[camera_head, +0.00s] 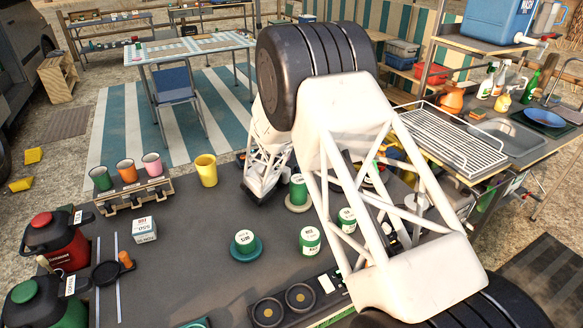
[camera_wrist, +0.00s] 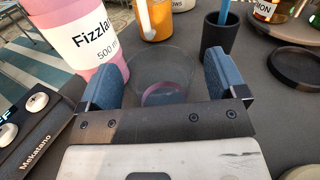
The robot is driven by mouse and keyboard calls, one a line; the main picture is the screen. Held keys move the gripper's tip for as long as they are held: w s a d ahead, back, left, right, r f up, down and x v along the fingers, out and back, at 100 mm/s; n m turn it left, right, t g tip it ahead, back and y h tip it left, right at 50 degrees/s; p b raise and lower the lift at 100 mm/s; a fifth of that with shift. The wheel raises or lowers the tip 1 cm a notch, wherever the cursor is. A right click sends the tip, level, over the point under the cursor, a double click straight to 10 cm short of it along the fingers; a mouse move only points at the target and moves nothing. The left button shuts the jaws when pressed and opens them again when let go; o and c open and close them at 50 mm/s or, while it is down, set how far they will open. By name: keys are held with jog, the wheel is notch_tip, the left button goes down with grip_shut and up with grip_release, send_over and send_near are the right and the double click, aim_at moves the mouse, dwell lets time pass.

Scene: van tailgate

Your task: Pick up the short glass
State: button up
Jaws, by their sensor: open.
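The short glass (camera_wrist: 161,72) is clear and see-through, with a pinkish tint low down. In the wrist view it stands upright between the two blue pads of my gripper (camera_wrist: 165,82). My gripper is open, with one pad on each side of the glass. A small gap shows beside each pad. The near lower part of the glass is hidden by the gripper's dark crossbar. In the head view my arm covers much of the middle, and I cannot make out the glass there.
A pink Fizzland bottle (camera_wrist: 78,38) stands close by my left pad. An orange container (camera_wrist: 154,22) and a dark cup (camera_wrist: 220,38) stand just beyond the glass. In the head view, a yellow cup (camera_head: 206,170) and green-white tins (camera_head: 310,240) stand on the dark tabletop (camera_head: 185,255).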

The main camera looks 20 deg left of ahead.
dwell(0.3)
jog(key=c, duration=1)
jog(key=shift+r, duration=0.1)
notch_tip(320, 180, up, 10)
dwell(0.3)
dwell(0.4)
